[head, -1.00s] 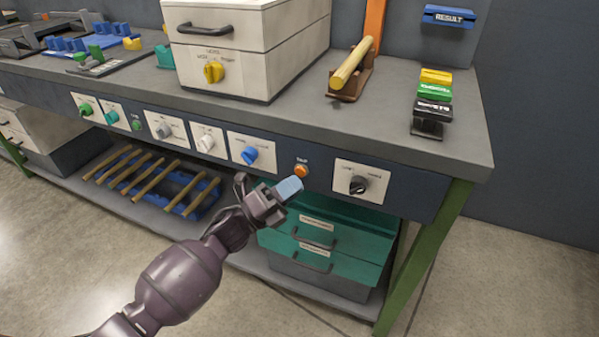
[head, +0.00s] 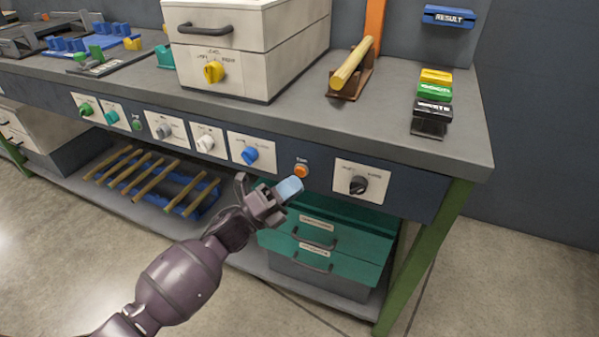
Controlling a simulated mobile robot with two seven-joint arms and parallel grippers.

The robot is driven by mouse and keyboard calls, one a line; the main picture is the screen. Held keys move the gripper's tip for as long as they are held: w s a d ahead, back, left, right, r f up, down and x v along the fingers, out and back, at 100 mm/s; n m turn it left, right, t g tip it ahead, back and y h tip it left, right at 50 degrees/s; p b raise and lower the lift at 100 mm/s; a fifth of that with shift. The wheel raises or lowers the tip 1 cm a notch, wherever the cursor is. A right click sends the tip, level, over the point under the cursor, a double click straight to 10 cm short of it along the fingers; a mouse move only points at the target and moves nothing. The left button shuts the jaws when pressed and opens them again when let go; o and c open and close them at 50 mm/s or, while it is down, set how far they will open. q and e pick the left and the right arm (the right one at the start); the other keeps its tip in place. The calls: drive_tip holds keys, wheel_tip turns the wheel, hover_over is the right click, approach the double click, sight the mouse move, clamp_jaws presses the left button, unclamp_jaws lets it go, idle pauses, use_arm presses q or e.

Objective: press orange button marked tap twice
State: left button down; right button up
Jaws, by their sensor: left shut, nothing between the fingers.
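The orange button (head: 301,171) sits on the dark front panel of the workbench, with a small label above it that is too blurred to read surely. It is between the blue knob and the black knob. My left gripper (head: 290,188) is shut and empty, its pale blue fingertips just below and slightly left of the button. A small gap shows between the fingertips and the button in this view. My right gripper is not in view.
A blue knob (head: 250,155) is left of the button and a black knob (head: 358,185) is right of it. Below are green drawers (head: 330,240) and a rack of wooden rods (head: 150,180). A white box (head: 250,50) stands on the bench top (head: 400,130).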

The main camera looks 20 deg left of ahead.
use_arm(q)
drive_tip(key=shift+w, duration=0.1)
idle(0.6)
drive_tip(key=shift+w, duration=0.35)
drive_tip(key=shift+w, duration=0.35)
idle(0.7)
idle(0.3)
drive_tip(key=shift+s, duration=0.8)
drive_tip(key=shift+s, duration=0.1)
